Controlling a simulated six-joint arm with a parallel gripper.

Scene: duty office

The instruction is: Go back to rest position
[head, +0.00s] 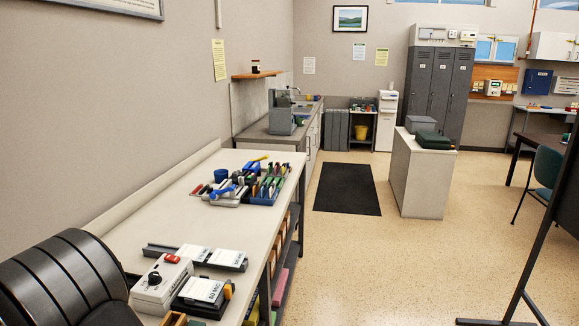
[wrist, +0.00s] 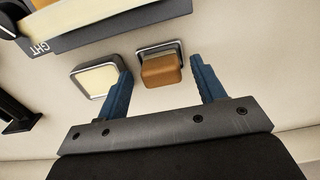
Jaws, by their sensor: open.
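My gripper (wrist: 160,72) shows in the wrist view, with its two blue fingers spread wide and nothing held. A brown-orange block (wrist: 162,71) with a dark metal-rimmed holder behind it lies beyond and between the fingertips, apart from both in the picture. A cream-topped, metal-rimmed piece (wrist: 96,80) is at the left, partly overlapped by the left finger. The gripper cannot be made out in the head view.
The bench (head: 235,205) along the wall bears a box with a red switch (head: 160,283), labelled holders (head: 212,257) and a cluster of coloured tools (head: 245,185). A grey cabinet (head: 420,180) stands mid-floor. Floor beside the bench is clear.

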